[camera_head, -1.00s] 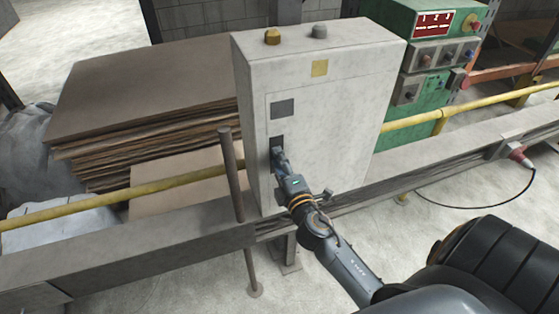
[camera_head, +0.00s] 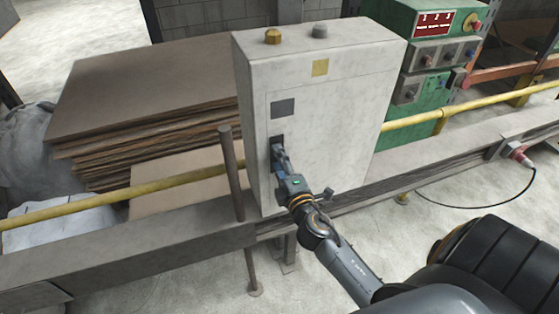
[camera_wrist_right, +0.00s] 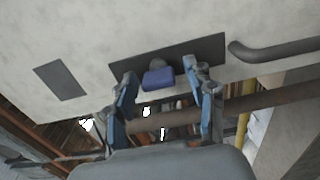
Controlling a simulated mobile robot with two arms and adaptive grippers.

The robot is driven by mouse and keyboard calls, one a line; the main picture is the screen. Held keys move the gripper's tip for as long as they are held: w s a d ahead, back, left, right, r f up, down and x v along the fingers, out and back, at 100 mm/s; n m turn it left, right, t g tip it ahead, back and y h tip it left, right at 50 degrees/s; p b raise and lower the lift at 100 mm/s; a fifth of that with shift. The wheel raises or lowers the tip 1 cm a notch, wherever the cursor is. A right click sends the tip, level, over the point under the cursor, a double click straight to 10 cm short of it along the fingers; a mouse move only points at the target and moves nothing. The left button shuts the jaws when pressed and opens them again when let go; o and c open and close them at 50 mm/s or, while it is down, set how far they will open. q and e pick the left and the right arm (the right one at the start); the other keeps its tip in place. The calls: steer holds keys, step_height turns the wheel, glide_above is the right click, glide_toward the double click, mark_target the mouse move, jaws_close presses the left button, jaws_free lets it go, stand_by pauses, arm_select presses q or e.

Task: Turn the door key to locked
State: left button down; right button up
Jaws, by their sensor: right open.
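The grey door cabinet (camera_head: 340,110) stands in the middle of the head view. In the right wrist view, a blue key (camera_wrist_right: 158,79) sits in a round lock on a dark plate (camera_wrist_right: 200,52). My right gripper (camera_head: 277,150) is at the door front and hides the key in the head view. In the right wrist view, my right gripper (camera_wrist_right: 162,76) is open, with a blue-grey finger on each side of the key and visible gaps between. The key's exact angle is hard to tell. My left gripper is not in view.
A grey curved bar (camera_wrist_right: 275,50) lies beside the lock plate. A brown upright post (camera_head: 232,175) stands left of the cabinet. Yellow rails (camera_head: 170,183) run on both sides, with stacked boards (camera_head: 145,85) behind and a green control box (camera_head: 430,90) to the right.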

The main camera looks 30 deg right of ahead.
steer(key=v, duration=0.7)
steer(key=shift+s, duration=0.2)
steer(key=shift+a+f, duration=0.1)
